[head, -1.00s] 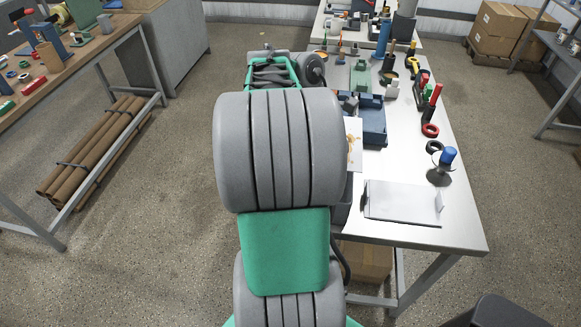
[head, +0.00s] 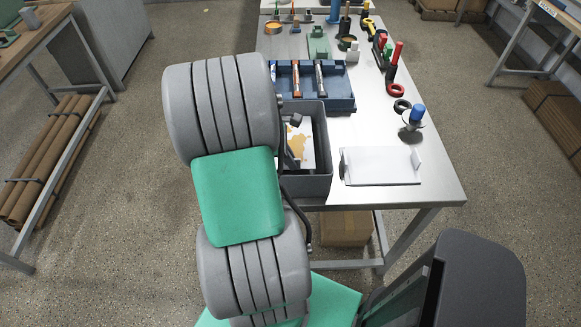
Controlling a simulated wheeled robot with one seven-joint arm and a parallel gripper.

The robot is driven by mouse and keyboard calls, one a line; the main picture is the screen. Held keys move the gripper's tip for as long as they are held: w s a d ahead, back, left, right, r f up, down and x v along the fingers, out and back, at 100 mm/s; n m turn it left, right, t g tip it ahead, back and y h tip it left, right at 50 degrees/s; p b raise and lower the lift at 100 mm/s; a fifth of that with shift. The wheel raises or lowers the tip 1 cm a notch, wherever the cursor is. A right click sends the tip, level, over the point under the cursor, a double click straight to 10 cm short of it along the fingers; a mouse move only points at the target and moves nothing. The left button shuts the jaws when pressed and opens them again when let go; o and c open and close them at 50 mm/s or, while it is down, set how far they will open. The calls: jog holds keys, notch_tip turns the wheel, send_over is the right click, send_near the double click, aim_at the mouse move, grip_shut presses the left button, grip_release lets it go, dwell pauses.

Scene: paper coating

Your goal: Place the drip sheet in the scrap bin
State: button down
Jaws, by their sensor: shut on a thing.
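The drip sheet (head: 303,149) is a white sheet with a tan stain, seen within the opening of the dark grey scrap bin (head: 319,184) in the head view. I cannot tell whether it touches the bin's floor. My gripper (head: 295,122) is at the bin, at the sheet's upper left, and is shut on the sheet. My grey and green arm hides much of the gripper and the bin's left side.
A blue tray (head: 338,104) with several tools stands just behind the bin. A white flat board (head: 382,167) lies to its right. A blue-topped stand (head: 416,116) and red ring (head: 396,90) are farther right.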

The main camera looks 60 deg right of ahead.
jog(key=shift+f, duration=1.9)
jog(key=c, duration=1.6)
grip_release()
jog(key=shift+o, duration=0.2)
jog(key=v, duration=1.2)
jog(key=w+a+r+m+t, duration=0.1)
jog(key=w+a+r+t, duration=0.1)
jog(key=w+a, duration=0.35)
jog(key=w+a+r+m+t, duration=0.1)
jog(key=w+a+t, duration=0.1)
jog(key=a, duration=0.7)
jog(key=w+a+r+m+t+y, duration=0.1)
jog(key=w+a+t, duration=0.1)
jog(key=a, duration=0.8)
jog(key=w+a+r+m+t+y, duration=0.1)
jog(key=w+a+r+m+t, duration=0.1)
jog(key=a, duration=0.8)
jog(key=shift+w, duration=0.45)
